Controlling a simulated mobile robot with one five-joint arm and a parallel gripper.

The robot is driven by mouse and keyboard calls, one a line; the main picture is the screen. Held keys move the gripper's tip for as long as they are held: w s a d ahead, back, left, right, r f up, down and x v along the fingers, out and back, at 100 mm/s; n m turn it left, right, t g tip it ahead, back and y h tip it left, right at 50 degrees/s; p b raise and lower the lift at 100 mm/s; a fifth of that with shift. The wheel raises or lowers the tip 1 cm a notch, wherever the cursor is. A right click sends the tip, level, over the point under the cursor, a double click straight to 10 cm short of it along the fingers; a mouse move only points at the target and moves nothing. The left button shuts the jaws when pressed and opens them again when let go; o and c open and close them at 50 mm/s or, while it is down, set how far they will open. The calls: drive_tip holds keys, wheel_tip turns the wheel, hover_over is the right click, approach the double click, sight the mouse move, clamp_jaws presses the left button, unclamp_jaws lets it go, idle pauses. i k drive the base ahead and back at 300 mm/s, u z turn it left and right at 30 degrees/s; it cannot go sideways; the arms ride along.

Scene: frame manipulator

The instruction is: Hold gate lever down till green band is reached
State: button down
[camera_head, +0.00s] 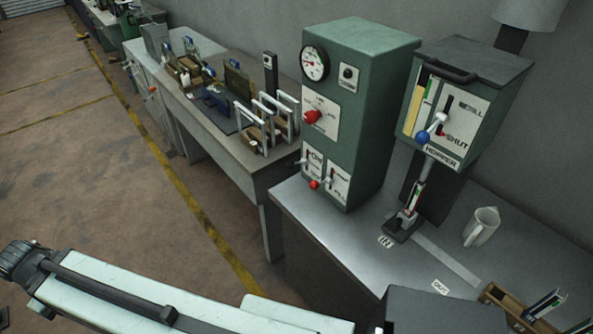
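The hopper (470,75) is a green box with a dark top on the right, with a pale front panel. Its gate lever (422,137) has a blue ball on a pale shaft, sticking out from a vertical slot. The lever sits near the lower end of the slot, by the word SHUT; a word partly readable as FILL is higher up. A narrow strip with yellow and green parts (413,104) runs down the panel's left side. Below the hopper, a slim upright piece with green and red marks (413,196) stands on a dark base. My gripper is not in view.
A green cabinet (350,110) with a dial, red knob and small levers stands left of the hopper. A pale jug (481,227) and a wooden tray (500,300) are on the grey bench (330,238). My pale arm crosses the bottom left. A cluttered bench lies behind.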

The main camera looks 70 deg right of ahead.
sight(314, 184)
drive_tip(key=z, duration=1.95)
drive_tip(key=k, duration=0.65)
drive_tip(key=z, duration=0.7)
